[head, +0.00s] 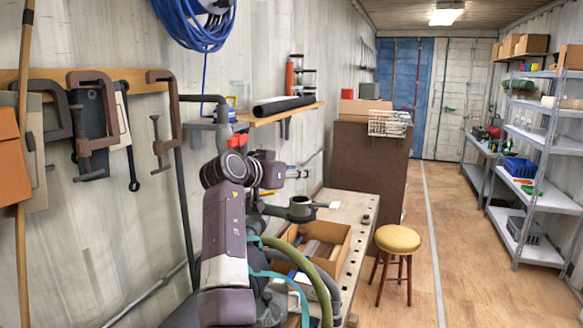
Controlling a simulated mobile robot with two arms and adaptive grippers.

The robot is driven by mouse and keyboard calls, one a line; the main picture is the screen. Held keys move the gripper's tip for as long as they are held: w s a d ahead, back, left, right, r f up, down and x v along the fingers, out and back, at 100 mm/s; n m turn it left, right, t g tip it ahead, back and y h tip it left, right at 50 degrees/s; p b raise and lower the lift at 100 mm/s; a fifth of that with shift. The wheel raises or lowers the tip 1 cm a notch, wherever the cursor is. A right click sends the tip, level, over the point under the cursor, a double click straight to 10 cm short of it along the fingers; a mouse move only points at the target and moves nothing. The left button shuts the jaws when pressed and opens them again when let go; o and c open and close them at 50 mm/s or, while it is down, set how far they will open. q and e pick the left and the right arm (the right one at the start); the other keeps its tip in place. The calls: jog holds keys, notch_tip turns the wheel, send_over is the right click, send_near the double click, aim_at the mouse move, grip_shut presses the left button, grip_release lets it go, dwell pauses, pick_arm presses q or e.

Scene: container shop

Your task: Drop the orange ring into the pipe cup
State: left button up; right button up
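I cannot make out an orange ring for certain. One arm of mine rises through the lower middle and bends over near the wall, just left of the cup-like piece. Its gripper is not clear among the dark parts there, so I cannot tell its opening or whether it holds anything. My other gripper is not in view.
An open cardboard box (332,236) with long pieces lies on the bench. A yellow-topped stool (397,239) stands right of it, before a brown cabinet (368,165). Clamps (95,115) hang on the left wall. Metal shelves (541,150) line the right; the floor between is clear.

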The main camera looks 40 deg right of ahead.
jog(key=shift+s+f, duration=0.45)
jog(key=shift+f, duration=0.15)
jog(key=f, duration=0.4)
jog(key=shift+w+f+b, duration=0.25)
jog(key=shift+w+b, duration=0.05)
jog(key=shift+b, duration=0.1)
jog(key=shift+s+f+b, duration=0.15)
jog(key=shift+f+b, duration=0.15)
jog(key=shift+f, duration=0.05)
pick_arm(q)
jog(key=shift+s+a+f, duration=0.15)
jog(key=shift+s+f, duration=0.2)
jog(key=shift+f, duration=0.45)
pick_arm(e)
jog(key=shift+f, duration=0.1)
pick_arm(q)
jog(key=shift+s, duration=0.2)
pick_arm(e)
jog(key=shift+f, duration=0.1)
